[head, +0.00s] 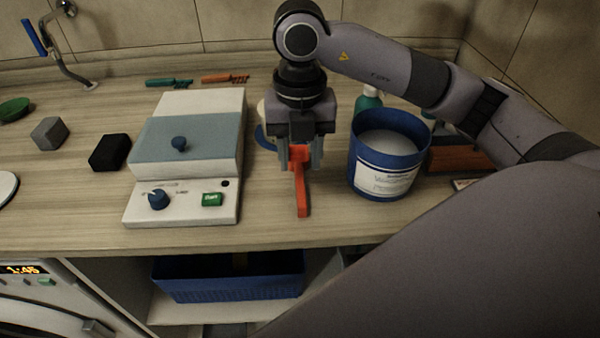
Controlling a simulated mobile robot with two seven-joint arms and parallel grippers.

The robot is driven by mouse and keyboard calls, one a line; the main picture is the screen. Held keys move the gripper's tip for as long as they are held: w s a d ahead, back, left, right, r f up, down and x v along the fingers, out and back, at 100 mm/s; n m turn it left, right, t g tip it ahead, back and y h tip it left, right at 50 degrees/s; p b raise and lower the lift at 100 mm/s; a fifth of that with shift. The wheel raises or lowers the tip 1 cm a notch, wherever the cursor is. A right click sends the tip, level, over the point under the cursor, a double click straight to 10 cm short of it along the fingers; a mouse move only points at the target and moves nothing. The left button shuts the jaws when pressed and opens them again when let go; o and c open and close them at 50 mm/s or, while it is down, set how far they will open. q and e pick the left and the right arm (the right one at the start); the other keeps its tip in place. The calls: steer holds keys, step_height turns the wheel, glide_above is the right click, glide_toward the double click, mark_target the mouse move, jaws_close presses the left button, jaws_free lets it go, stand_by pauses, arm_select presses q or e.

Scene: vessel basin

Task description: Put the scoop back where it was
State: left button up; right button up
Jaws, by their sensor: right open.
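The orange-red scoop (301,193) is on the wooden counter between the white device and the blue tub, with one end toward the front edge. My right gripper (299,158) comes down over its far end, open, with a finger on each side of the scoop. I cannot tell whether the fingers touch it. The gripper hides part of the scoop's far end. A blue tub (382,179) with a white label stands just right of the scoop, filled with pale material. My left gripper is not in view.
A white device (182,198) with a blue-grey lid stands left of the scoop. A black block (110,152) and a grey block (49,132) lie further left. Behind the tub is a green bottle (368,98). A blue basket (229,282) sits on a shelf below the counter.

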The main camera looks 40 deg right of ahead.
mark_target(300, 181)
step_height(300, 181, up, 7)
steer(key=shift+f+p, duration=0.2)
steer(key=shift+p, duration=0.15)
stand_by(0.5)
